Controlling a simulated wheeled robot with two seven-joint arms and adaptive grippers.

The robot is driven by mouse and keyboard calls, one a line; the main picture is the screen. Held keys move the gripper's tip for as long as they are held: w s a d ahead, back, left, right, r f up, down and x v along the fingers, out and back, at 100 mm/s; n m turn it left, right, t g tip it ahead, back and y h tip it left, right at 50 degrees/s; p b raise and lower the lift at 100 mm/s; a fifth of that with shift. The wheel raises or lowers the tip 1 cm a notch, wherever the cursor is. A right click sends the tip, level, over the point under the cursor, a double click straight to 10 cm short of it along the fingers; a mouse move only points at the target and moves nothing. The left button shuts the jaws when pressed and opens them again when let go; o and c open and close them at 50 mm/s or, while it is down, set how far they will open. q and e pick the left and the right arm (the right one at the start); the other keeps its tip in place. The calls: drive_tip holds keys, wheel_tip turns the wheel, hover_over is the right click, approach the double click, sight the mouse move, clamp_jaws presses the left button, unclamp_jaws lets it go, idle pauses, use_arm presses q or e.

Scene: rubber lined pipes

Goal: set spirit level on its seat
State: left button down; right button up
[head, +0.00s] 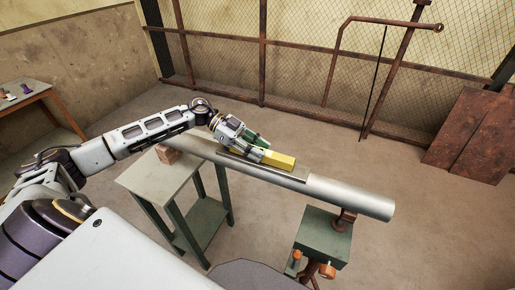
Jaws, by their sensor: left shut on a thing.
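A yellow spirit level (279,160) lies along the top of a grey metal pipe, over a flat plate that looks like its seat (290,177). My left gripper (262,150) is shut on the spirit level near its left end. The fingers hide that end of the level. Whether the level touches the plate or hangs just above it cannot be told. The pipe (350,197) runs from the middle to the lower right. My right gripper is not in view.
The pipe rests on a block on a green-legged table (150,179) and on a green stand (322,236) with orange knobs at right. A mesh fence (300,60) and rusty panels (468,138) stand behind. Another table (25,96) is far left. Open floor lies beyond the pipe.

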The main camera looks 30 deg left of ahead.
use_arm(q)
drive_tip(key=c, duration=1.1)
unclamp_jaws()
drive_tip(key=shift+o, duration=0.2)
drive_tip(key=shift+a, duration=0.15)
drive_tip(key=shift+v, duration=5.85)
